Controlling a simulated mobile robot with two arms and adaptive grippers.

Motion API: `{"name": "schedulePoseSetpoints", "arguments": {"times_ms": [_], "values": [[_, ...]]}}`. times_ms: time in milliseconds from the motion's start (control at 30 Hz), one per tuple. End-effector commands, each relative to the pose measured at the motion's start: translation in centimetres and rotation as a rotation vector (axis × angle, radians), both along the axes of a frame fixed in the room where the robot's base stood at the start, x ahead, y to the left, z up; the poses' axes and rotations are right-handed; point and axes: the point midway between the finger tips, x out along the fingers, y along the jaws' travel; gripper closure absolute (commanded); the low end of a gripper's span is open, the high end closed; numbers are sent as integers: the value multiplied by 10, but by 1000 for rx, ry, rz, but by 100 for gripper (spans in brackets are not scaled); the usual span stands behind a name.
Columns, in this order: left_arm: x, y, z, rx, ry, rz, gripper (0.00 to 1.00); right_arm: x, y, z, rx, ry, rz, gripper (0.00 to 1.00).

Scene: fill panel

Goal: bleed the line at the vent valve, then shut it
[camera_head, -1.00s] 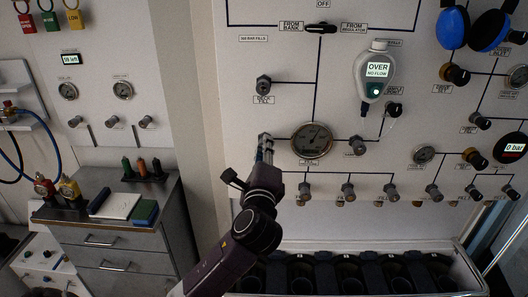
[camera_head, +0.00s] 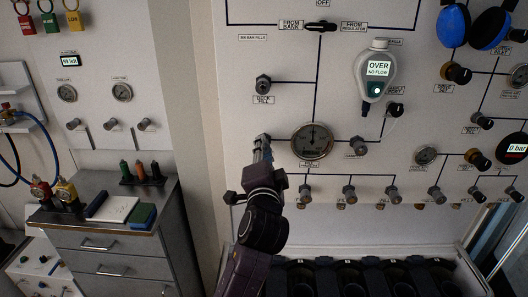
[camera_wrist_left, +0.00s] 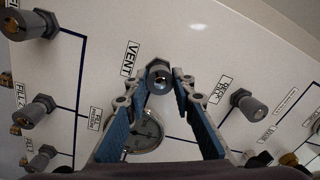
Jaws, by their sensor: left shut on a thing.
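The vent valve's grey knob (camera_wrist_left: 159,74) shows in the left wrist view beside the VENT label (camera_wrist_left: 131,58). My left gripper (camera_wrist_left: 160,88) has its two blue-padded fingers closed on either side of this knob. In the head view my left gripper (camera_head: 263,148) reaches up to the panel just left of the round pressure gauge (camera_head: 312,141), and it mostly hides the vent knob. The gauge also shows in the left wrist view (camera_wrist_left: 148,134), partly behind the fingers. Its exact reading is too small to tell. My right gripper is in neither view.
A row of fill valves (camera_head: 349,192) runs below the gauge. Another knob (camera_head: 359,146) is to its right and the deck fill fitting (camera_head: 263,83) above. A hanging analyser (camera_head: 376,72) reads "OVER NO FLOW". A grey drawer cabinet (camera_head: 105,245) stands at left.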

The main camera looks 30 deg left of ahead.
Motion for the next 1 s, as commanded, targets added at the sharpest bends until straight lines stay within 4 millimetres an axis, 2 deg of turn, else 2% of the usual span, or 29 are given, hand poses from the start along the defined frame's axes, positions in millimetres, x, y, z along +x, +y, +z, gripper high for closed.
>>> {"name": "schedulePoseSetpoints", "arguments": {"times_ms": [300,767,800,933,1000], "values": [[0,0,-2,-85,-47,1,100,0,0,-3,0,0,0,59],[0,0,-2,-96,-53,2,100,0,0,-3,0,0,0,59],[0,0,-2,-96,-53,2,76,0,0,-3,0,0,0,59],[0,0,-2,-95,-53,1,62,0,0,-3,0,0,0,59],[0,0,-1,-94,-54,1,59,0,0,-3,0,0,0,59]]}}
